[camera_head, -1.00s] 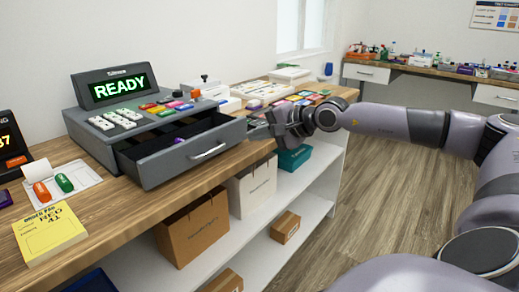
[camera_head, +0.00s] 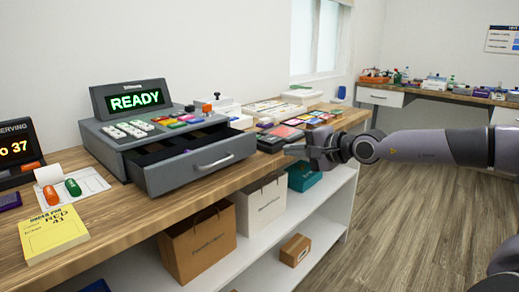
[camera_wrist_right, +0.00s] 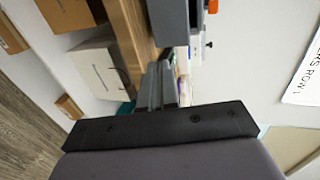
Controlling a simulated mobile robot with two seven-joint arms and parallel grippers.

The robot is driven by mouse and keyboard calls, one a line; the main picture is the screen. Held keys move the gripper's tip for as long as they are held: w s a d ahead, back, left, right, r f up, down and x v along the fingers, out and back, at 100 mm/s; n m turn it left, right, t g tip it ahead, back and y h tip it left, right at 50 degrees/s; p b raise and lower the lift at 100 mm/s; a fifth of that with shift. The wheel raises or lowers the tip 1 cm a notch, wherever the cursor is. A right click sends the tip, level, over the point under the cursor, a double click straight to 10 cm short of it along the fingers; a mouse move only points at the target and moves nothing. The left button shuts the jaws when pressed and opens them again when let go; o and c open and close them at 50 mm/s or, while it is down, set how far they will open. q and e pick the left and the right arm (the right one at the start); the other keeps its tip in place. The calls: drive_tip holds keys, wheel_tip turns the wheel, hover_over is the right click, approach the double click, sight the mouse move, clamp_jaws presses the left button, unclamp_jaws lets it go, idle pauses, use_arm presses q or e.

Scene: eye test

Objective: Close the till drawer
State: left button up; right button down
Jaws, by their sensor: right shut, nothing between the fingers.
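The grey till (camera_head: 105,137) stands on the wooden counter with its display reading READY. Its drawer (camera_head: 200,167) is pulled out toward the counter's front edge, with the dark inside showing and a silver handle (camera_head: 214,163) on its front. My right gripper (camera_head: 288,149) is shut and empty, just right of the drawer front, with a small gap between them. In the right wrist view my shut fingers (camera_wrist_right: 157,86) point toward a dark grey part of the till or drawer (camera_wrist_right: 170,22); I cannot tell which. My left gripper is not in view.
A yellow pad (camera_head: 52,232) and a white tray with red and green items lie left of the till. Paper bags (camera_head: 198,243) and a small box (camera_head: 295,249) stand on the shelf below.

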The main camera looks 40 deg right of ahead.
drive_tip(key=shift+b+x, duration=1)
drive_tip(key=shift+x, duration=0.45)
drive_tip(key=p, duration=0.1)
approach(251, 147)
drive_tip(key=shift+w+f, duration=0.8)
drive_tip(key=shift+w, duration=0.3)
drive_tip(key=shift+w+a+p, duration=0.1)
drive_tip(key=shift+w+p, duration=0.25)
drive_tip(key=shift+w, duration=0.45)
drive_tip(key=shift+w+a+p, duration=0.15)
drive_tip(key=shift+w+p, duration=0.2)
drive_tip(key=shift+w, duration=0.45)
drive_tip(key=shift+w+f, duration=0.1)
drive_tip(key=shift+w, duration=0.3)
